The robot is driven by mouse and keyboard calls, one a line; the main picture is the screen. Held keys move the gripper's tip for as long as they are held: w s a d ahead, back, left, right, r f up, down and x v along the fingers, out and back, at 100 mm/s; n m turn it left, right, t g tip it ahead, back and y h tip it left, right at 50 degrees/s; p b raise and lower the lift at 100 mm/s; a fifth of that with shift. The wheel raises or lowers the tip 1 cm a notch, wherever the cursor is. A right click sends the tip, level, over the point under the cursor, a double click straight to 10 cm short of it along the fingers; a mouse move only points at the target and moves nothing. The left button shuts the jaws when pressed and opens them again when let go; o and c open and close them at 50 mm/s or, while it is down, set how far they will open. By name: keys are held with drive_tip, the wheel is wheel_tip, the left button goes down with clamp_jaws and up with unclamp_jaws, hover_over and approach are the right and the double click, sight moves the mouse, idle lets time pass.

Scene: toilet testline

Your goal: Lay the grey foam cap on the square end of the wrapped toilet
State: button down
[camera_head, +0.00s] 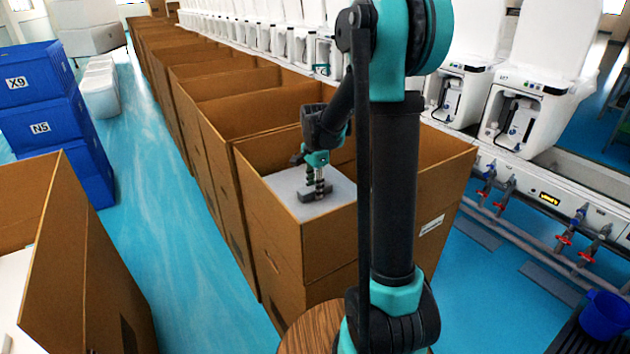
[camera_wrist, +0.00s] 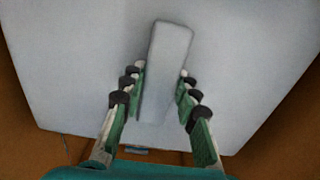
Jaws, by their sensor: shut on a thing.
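The grey foam cap shows as a grey bar (camera_head: 306,209) under my fingertips in the head view. In the wrist view the bar (camera_wrist: 168,50) runs up the middle between my fingers. My gripper (camera_head: 318,190) points down into an open cardboard box (camera_head: 270,235) and is shut on the bar. It also shows in the wrist view (camera_wrist: 160,95). A broad pale square surface (camera_head: 290,184) lies around and under the bar, inside the box walls. I cannot tell whether this surface is part of the cap or the wrapped toilet's end below, which is otherwise hidden.
More open cardboard boxes (camera_head: 230,88) stand in a row behind. Blue stacked crates (camera_head: 42,118) and another open box (camera_head: 75,265) are at left. White toilets (camera_head: 535,105) line the test bench at right. A blue floor aisle (camera_head: 160,190) is clear at left.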

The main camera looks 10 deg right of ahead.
wheel_tip(320, 180, down, 14)
idle(1.0)
drive_tip(key=shift+f, duration=0.45)
idle(0.6)
drive_tip(key=c, duration=1.1)
unclamp_jaws()
drive_tip(key=shift+o, duration=0.2)
wheel_tip(320, 180, up, 12)
drive_tip(key=shift+f, duration=0.1)
